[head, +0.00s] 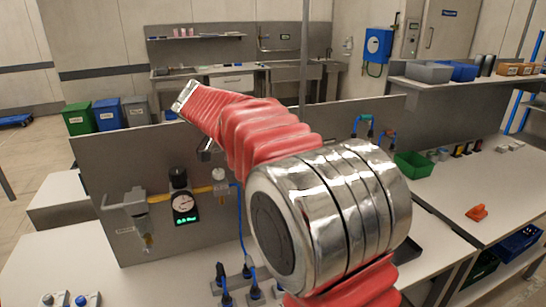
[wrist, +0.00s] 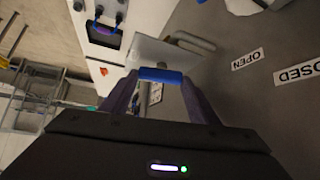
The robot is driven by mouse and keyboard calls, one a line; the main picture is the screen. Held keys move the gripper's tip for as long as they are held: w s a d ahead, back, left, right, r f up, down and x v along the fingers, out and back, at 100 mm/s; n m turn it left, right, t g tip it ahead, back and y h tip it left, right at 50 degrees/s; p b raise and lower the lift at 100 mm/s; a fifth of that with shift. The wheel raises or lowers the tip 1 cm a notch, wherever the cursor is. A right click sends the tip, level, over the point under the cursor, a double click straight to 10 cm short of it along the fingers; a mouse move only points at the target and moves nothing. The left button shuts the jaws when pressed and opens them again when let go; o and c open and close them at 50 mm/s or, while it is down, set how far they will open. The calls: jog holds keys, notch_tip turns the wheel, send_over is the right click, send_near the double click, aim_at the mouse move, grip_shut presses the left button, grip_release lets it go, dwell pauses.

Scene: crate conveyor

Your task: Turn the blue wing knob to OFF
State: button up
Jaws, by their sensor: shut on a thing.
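In the wrist view my gripper (wrist: 160,82) has its two dark fingers on either side of a small blue piece, the blue wing knob (wrist: 160,74), and is shut on it. The knob's bar lies across the picture between the fingertips. In the head view my arm's red sleeve and metal joint fill the middle, and I cannot make out the fingers or the held knob.
The grey panel (wrist: 235,95) carries an OPEN sign (wrist: 247,59) and a partly cut-off CLOSED sign (wrist: 300,73). In the head view a round gauge (head: 184,204) and a filter unit (head: 133,216) sit left of my arm. A green bin (head: 412,165) and orange piece (head: 477,212) are at right.

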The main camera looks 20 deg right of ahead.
jog(key=shift+w+f+m+g, duration=0.1)
jog(key=shift+m+g, duration=0.6)
jog(key=shift+m, duration=0.2)
jog(key=o, duration=1)
jog(key=shift+o, duration=0.2)
jog(key=v, duration=0.8)
jog(key=shift+a, duration=0.2)
jog(key=shift+f, duration=0.1)
